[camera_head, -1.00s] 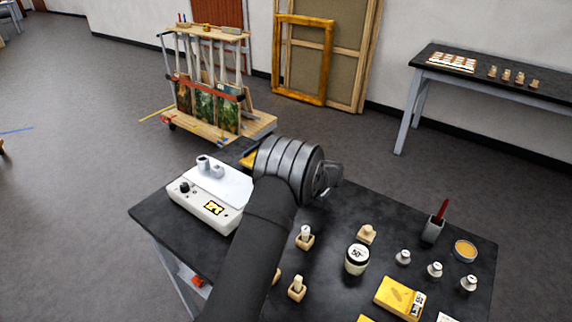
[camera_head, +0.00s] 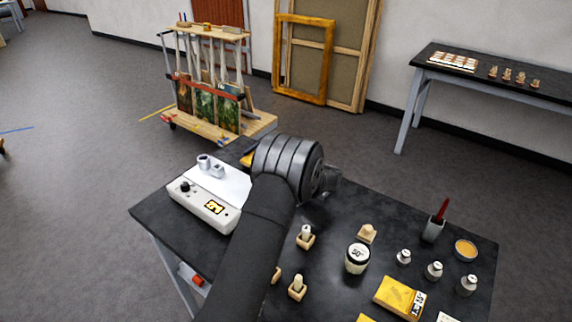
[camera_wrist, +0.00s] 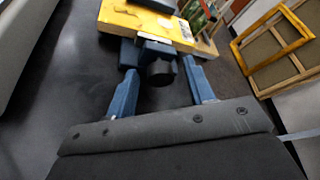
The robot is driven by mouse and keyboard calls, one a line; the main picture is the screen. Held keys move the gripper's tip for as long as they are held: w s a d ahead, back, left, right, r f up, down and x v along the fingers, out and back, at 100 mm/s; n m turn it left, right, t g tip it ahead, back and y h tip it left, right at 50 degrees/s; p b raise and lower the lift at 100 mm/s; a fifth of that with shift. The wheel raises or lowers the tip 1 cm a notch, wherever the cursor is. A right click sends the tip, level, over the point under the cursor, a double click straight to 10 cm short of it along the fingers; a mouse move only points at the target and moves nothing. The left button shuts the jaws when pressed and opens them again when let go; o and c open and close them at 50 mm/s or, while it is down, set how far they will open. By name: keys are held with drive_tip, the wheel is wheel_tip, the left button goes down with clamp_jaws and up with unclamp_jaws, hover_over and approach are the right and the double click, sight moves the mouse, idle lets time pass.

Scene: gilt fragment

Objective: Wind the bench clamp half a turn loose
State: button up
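In the wrist view, a dark round knob (camera_wrist: 160,73) sits in front of a dark block under a yellow slab (camera_wrist: 150,24); this looks like the bench clamp. My gripper (camera_wrist: 159,62) has its two blue fingers spread, one on each side of the knob, with a visible gap on both sides. In the head view, my gripper (camera_head: 327,181) is at the black bench's (camera_head: 160,215) far edge, mostly hidden by my wrist. A yellow piece (camera_head: 247,159) shows behind my arm there; the knob is hidden.
A white instrument with a lit display (camera_head: 203,208) stands left of my arm. Wooden holders, a white jar (camera_head: 357,258), small bottles, a yellow box (camera_head: 399,298) and a pen cup (camera_head: 433,230) stand to the right. A cart (camera_head: 215,110) stands beyond the bench.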

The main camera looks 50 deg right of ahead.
drive_tip(key=v, duration=1.7)
drive_tip(key=shift+s+a, duration=0.15)
drive_tip(key=shift+s, duration=0.1)
drive_tip(key=shift+d+r+m, duration=0.3)
drive_tip(key=shift+d, duration=0.2)
drive_tip(key=shift+s+d+r+m+y, duration=0.15)
drive_tip(key=shift+d+m+y, duration=0.25)
drive_tip(key=shift+m+y, duration=0.15)
drive_tip(key=shift+s+d+r+m+y, duration=0.15)
drive_tip(key=shift+s+d+m+y, duration=0.05)
drive_tip(key=shift+d+m+y, duration=0.3)
drive_tip(key=x, duration=1.7)
drive_tip(key=shift+f, duration=0.35)
drive_tip(key=shift+c, duration=0.4)
